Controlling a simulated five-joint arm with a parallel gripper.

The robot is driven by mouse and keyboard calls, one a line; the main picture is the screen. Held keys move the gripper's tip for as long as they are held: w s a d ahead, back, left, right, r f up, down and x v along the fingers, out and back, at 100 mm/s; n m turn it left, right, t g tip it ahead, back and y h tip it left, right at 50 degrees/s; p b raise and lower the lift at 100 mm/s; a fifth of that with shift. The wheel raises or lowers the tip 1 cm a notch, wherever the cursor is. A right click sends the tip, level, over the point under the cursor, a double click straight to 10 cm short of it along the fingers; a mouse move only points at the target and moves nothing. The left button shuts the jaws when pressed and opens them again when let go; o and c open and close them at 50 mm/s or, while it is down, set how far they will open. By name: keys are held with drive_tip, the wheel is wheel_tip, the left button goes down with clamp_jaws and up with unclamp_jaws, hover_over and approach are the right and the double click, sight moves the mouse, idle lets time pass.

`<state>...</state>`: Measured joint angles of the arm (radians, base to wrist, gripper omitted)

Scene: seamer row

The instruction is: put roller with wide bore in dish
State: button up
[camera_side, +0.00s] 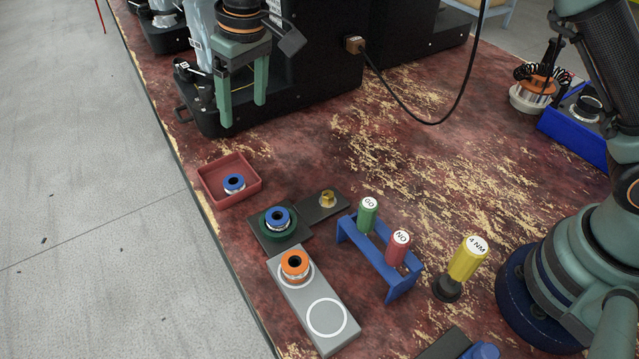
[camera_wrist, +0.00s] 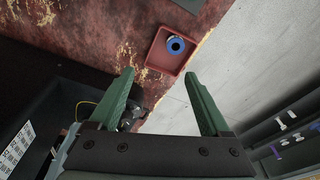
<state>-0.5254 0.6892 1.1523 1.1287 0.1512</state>
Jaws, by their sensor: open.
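The dish is a red square tray (camera_side: 240,197) near the table's left edge. A roller with a blue top and dark bore (camera_side: 234,184) stands in it; this roller (camera_wrist: 176,45) and the dish (camera_wrist: 164,62) also show in the wrist view. A second blue-topped roller (camera_side: 278,217) stands on a dark block with a green ring. An orange-topped roller (camera_side: 295,264) stands on one ringed spot of a grey plate. I cannot tell surely which bore is widest. My gripper (camera_side: 243,112) is open and empty, raised beyond the dish, fingers pointing down; its fingers (camera_wrist: 165,95) are spread apart in the wrist view.
A blue rack (camera_side: 375,258) holds green and red plug gauges right of the blocks. A yellow-handled tool (camera_side: 467,260) stands beside it. A brass piece (camera_side: 327,199) sits on a dark plate. Black machines stand behind my gripper, with a cable. The worn red tabletop's middle is clear.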

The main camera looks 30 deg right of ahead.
drive_tip(key=s+d+r+m+t, duration=0.1)
drive_tip(key=s+d+r, duration=0.2)
drive_tip(key=d+r, duration=0.35)
drive_tip(key=s+d+r+m+t, duration=0.1)
drive_tip(key=s+d+r, duration=0.2)
drive_tip(key=d, duration=0.6)
drive_tip(key=s+d+f+m+t+h, duration=0.1)
drive_tip(key=s+d+f+m, duration=0.1)
drive_tip(key=s+d, duration=1)
drive_tip(key=shift+s+d+f+t, duration=0.25)
drive_tip(key=shift+s+t, duration=0.15)
drive_tip(key=shift+s, duration=0.45)
